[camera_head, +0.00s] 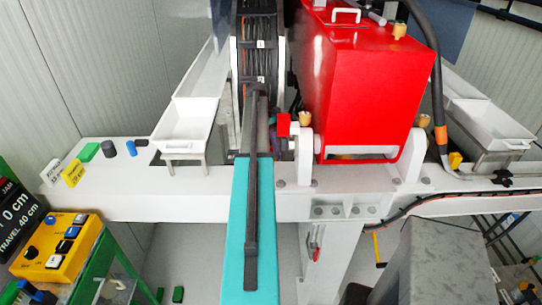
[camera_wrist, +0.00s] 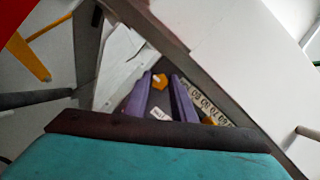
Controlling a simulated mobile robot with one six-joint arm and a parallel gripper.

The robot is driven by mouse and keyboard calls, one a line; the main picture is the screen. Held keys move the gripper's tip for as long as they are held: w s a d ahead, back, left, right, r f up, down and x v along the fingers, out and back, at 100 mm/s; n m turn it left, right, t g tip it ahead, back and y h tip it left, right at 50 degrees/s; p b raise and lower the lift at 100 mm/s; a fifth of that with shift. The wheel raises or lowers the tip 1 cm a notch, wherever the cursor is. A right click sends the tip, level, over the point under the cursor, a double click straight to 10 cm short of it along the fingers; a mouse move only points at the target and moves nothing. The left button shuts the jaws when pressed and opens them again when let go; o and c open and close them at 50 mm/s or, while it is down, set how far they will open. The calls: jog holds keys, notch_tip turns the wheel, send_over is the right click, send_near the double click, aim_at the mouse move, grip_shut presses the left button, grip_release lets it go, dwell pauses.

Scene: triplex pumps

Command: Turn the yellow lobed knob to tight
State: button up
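The yellow lobed knob (camera_wrist: 159,82) shows small in the wrist view, between the tips of two purple fingers. My gripper (camera_wrist: 161,76) is open, with one finger on each side of the knob. Narrow gaps seem to show between fingers and knob, but I cannot tell whether either finger touches it. A small white label lies below the knob in the picture. In the head view only a bit of purple of my gripper (camera_head: 273,138) shows beside the red block, and the knob cannot be made out there.
A big red housing (camera_head: 362,75) stands on a white beam (camera_head: 110,205). A slanted grey bar and a numbered scale strip (camera_wrist: 208,103) run close to the fingers. A second yellow part (camera_wrist: 211,119) is right of them. A yellow control box (camera_head: 57,248) stands at left.

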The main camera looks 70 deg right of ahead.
jog(key=o, duration=0.4)
jog(key=shift+s, duration=0.25)
jog(key=shift+c, duration=0.2)
jog(key=shift+w, duration=0.1)
jog(key=shift+w, duration=0.1)
jog(key=shift+r, duration=0.1)
jog(key=shift+b+v, duration=0.45)
jog(key=shift+v, duration=0.3)
jog(key=shift+p+v, duration=1.1)
jog(key=shift+v, duration=1.85)
